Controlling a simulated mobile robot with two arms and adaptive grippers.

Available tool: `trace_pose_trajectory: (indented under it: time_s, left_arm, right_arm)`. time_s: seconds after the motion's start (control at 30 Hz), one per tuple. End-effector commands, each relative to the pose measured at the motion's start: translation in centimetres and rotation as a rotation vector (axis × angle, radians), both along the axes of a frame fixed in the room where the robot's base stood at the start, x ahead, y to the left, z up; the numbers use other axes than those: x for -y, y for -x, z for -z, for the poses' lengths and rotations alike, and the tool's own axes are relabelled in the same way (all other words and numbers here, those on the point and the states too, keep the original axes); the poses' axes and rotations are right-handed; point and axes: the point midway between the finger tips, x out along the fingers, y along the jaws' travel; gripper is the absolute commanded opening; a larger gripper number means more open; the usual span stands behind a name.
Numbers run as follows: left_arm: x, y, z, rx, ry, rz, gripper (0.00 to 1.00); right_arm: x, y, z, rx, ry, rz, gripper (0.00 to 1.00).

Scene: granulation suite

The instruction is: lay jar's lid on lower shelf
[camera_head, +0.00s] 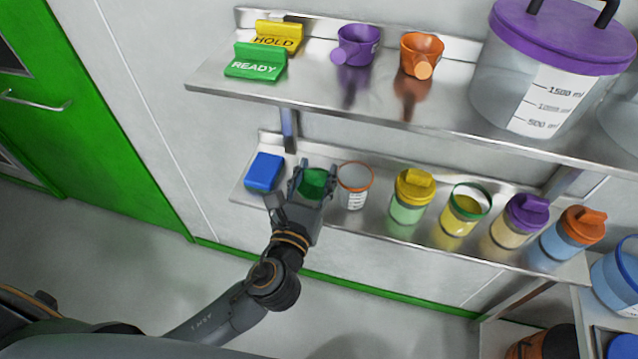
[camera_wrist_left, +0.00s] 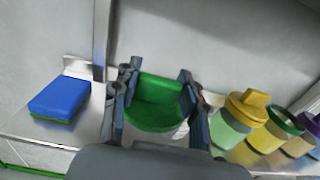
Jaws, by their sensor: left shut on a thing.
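My left gripper (camera_head: 314,176) is shut on a green lid (camera_head: 314,186) at the lower shelf (camera_head: 385,224). The lid is between the blue sponge and an open clear beaker with an orange rim. It also shows between the two fingers of my left gripper (camera_wrist_left: 158,78) in the left wrist view, as a green lid (camera_wrist_left: 152,115) with a raised grip. I cannot tell whether it touches the shelf. An open jar with a green rim and yellow contents (camera_head: 461,217) stands farther right on this shelf. My right gripper is not in view.
A blue sponge (camera_head: 264,172) lies left of my gripper. The orange-rimmed beaker (camera_head: 353,190) stands close on its right, then a yellow-lidded jar (camera_head: 408,206). The upper shelf (camera_head: 300,92) overhangs, with signs, scoops and a large purple-lidded container (camera_head: 545,80).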

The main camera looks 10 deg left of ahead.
Motion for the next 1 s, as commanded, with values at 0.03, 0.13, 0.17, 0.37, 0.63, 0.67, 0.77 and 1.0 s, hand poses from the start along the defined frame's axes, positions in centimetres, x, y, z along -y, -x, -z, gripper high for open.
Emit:
trace_pose_trajectory:
  time_s: [0.03, 0.13, 0.17, 0.37, 0.63, 0.67, 0.77, 1.0]
  left_arm:
    - [-0.7, -1.3, 1.1, 0.006, -0.004, -0.002, 0.2]
    - [-1.5, -2.8, 2.8, 0.002, -0.003, -0.002, 0.2]
    - [-1.6, -3.2, 3.3, 0.002, -0.002, -0.002, 0.2]
    - [-2.6, -5.1, 5.6, 0.002, -0.001, -0.002, 0.2]
    - [-3.0, -5.9, 6.3, 0.001, 0.0, -0.001, 0.2]
    - [-3.1, -6.0, 6.5, 0.001, 0.0, -0.001, 0.2]
    - [-3.4, -6.6, 7.5, 0.001, -0.002, -0.002, 0.2]
    - [-3.3, -6.5, 10.1, 0.001, -0.001, -0.002, 0.2]
  right_arm:
    - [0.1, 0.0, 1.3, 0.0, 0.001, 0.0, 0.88]
    - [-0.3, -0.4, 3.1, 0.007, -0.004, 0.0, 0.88]
    - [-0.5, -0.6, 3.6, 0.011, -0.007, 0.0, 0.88]
    - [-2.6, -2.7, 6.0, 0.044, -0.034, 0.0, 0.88]
    - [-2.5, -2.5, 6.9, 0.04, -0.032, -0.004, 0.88]
    - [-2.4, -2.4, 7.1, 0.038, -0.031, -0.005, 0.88]
    - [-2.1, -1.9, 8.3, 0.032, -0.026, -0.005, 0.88]
    - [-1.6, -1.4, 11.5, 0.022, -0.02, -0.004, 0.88]
